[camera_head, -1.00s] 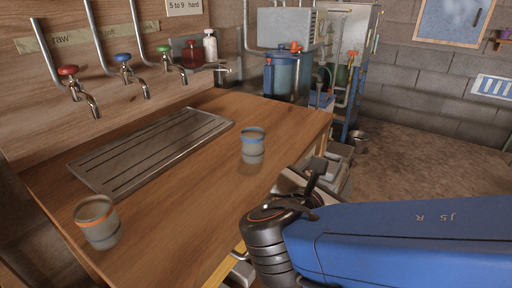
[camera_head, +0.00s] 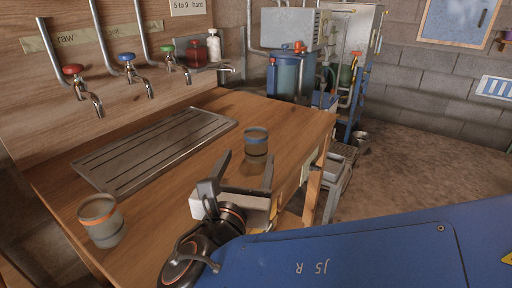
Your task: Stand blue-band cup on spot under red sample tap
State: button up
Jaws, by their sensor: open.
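The blue-band cup (camera_head: 256,146) stands upright on the wooden bench, right of the slotted metal drip tray (camera_head: 150,150). My gripper (camera_head: 247,166) is open, low over the bench's right side. Its two fingers point toward the cup, and the cup shows between and just beyond their tips. I cannot tell if either finger touches it. The red sample tap (camera_head: 75,71) is the leftmost of three wall taps, its spout hanging above the left end of the tray. No marked spot under it is clear to see.
An orange-band cup (camera_head: 101,221) stands at the bench's front left. The blue tap (camera_head: 126,58) and green tap (camera_head: 163,49) are to the right of the red one. A red jar (camera_head: 196,53) and white bottle (camera_head: 214,45) stand at the back. The tray is clear.

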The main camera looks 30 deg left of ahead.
aim_at(258, 134)
jog(key=x, duration=1.3)
jog(key=shift+w+r, duration=0.15)
jog(key=shift+w, duration=0.05)
jog(key=c, duration=1.2)
